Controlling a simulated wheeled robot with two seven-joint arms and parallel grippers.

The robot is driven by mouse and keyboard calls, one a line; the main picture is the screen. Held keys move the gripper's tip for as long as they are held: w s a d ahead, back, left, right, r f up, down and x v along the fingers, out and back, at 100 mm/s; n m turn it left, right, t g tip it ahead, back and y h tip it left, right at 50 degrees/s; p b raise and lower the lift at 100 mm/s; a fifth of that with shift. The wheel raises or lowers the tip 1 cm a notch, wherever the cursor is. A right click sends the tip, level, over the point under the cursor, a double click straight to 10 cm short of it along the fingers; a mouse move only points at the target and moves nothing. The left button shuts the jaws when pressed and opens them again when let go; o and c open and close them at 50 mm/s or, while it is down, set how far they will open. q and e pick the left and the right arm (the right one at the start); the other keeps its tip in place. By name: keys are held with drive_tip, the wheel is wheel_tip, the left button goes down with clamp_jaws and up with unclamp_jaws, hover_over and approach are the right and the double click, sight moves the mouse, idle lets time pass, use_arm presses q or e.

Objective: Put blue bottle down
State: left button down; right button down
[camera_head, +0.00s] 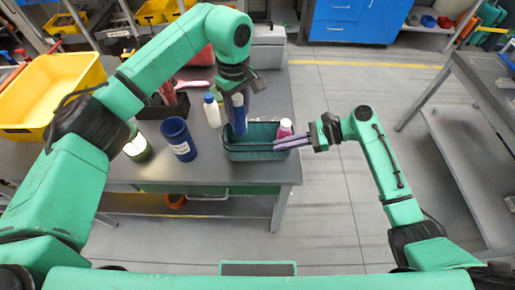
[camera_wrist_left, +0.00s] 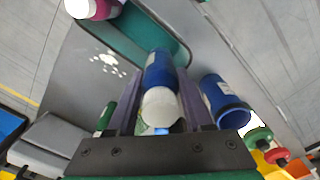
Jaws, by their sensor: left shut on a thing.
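My left gripper (camera_head: 238,97) points down and is shut on the blue bottle (camera_head: 240,121), which is upright at the left part of the green tray (camera_head: 258,155). In the left wrist view, the blue bottle (camera_wrist_left: 160,70) is between the fingers (camera_wrist_left: 158,105), its white cap towards the camera. I cannot tell whether its base touches the tray floor. A pink bottle (camera_head: 285,128) with a white cap stands at the tray's right end. My right gripper (camera_head: 276,144) comes in from the right, its fingers at the tray's right end; their gap is unclear.
A dark blue cup (camera_head: 179,140) and a white bottle (camera_head: 212,112) with a blue cap stand left of the tray on the grey table. A yellow bin (camera_head: 62,80) is at the far left. The table's front and right edges are close to the tray.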

sight(242, 134)
use_arm(q)
wheel_tip(242, 134, down, 10)
drive_tip(key=shift+d+r, duration=0.1)
drive_tip(key=shift+d, duration=0.05)
drive_tip(key=shift+c, duration=1.5)
unclamp_jaws()
wheel_tip(242, 134, up, 12)
